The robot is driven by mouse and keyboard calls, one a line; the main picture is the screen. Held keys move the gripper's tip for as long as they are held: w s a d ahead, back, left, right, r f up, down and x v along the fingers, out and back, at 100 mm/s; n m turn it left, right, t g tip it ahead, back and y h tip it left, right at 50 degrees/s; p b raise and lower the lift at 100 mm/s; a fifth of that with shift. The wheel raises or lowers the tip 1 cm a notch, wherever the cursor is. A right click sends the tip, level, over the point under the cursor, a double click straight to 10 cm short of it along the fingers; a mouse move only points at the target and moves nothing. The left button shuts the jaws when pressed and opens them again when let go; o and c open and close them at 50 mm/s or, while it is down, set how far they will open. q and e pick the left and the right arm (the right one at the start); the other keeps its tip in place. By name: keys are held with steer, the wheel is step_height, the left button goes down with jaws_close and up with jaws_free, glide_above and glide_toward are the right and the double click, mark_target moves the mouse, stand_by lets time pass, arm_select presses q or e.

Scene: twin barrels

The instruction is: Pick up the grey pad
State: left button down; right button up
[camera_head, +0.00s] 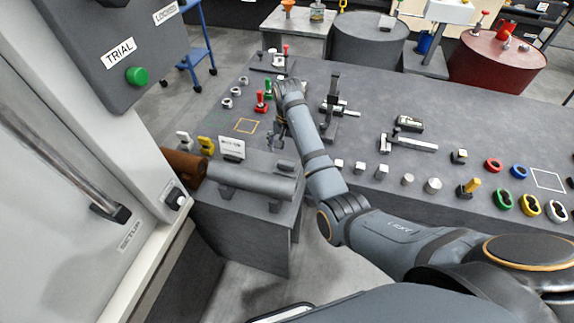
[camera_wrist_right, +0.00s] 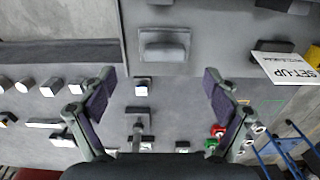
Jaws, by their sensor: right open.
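A small grey pad (camera_head: 285,165) lies on the near grey bench, to the right of a white sign. In the wrist view, the pad (camera_wrist_right: 165,47) is a pale grey block near the top middle. My right gripper (camera_head: 277,140) hangs down from the arm just beyond the pad, near the bench's far edge. In the wrist view, the right gripper (camera_wrist_right: 158,88) is open with nothing between its fingers, and the pad shows ahead of the gap, apart from both. My left gripper does not show.
The sign (camera_head: 231,148) and a grey cylinder (camera_head: 250,180) are on the near bench. A large table (camera_head: 450,105) behind holds red and green pieces, a dark upright tool (camera_head: 331,100), blocks and coloured rings. A grey cabinet with a green button (camera_head: 137,75) stands left.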

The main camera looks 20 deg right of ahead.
mark_target(286, 163)
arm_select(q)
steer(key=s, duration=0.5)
arm_select(e)
steer(key=shift+a+f, duration=0.2)
steer(key=shift+f, duration=0.35)
steer(key=shift+a+f, duration=0.15)
steer(key=shift+f, duration=0.4)
steer(key=shift+w+f, duration=0.6)
steer(key=shift+f, duration=0.05)
steer(key=shift+d+f+p, duration=0.25)
steer(key=shift+f+p, duration=0.65)
steer(key=shift+f, duration=0.3)
step_height(286, 163, down, 2)
steer(key=shift+s+a+f, duration=0.1)
steer(key=shift+s, duration=0.05)
steer(key=c, duration=1)
steer(key=shift+c, duration=1.2)
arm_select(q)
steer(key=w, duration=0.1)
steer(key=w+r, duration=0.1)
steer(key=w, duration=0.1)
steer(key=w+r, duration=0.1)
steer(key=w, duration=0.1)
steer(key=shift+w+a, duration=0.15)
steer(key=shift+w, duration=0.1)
